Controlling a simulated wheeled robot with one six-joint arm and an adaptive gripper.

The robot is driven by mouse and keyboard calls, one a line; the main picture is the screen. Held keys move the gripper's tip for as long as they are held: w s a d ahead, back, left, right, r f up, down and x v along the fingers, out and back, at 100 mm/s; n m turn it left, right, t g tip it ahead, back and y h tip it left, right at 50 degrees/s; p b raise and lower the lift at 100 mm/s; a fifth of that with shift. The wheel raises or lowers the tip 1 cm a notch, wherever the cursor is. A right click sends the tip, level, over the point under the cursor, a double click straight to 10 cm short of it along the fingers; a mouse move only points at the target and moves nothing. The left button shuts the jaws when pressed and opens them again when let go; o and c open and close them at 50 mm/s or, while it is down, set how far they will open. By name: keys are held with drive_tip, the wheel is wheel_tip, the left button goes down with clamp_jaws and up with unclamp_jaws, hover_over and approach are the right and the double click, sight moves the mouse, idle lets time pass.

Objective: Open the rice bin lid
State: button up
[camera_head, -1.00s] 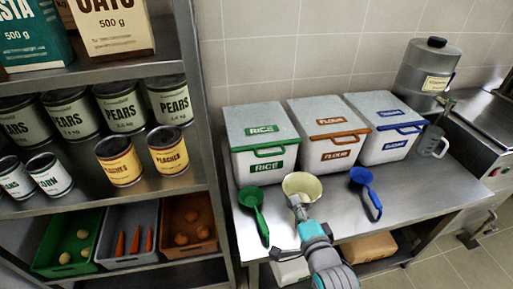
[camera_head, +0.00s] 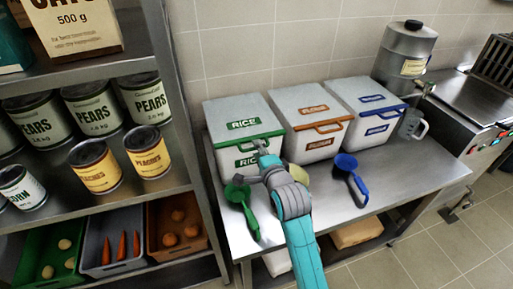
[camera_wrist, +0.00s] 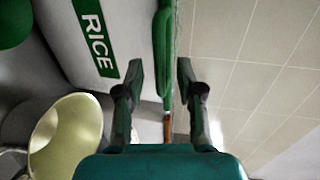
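The rice bin (camera_head: 226,158) is white with a green RICE label, at the left of the row of bins on the steel counter. Its grey lid (camera_head: 232,109) looks closed and carries a green front handle (camera_head: 229,146). My gripper (camera_head: 262,150) is at the front right of this bin, by the handle, and hides part of the front. In the wrist view, my gripper (camera_wrist: 160,78) is open, with its two dark fingers apart. The green handle (camera_wrist: 164,50) lies between the fingertips, with gaps showing on both sides; I cannot tell whether they touch it.
The flour bin (camera_head: 312,148) and a blue-handled bin (camera_head: 375,132) stand to the right. A green scoop (camera_head: 238,193), a cream scoop (camera_wrist: 68,135) and a blue scoop (camera_head: 347,163) lie in front. A shelf (camera_head: 110,212) with cans stands left. Counter is clear at right (camera_head: 410,180).

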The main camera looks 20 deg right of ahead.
drive_tip(key=shift+x, duration=1.15)
clamp_jaws()
drive_tip(key=shift+r, duration=0.1)
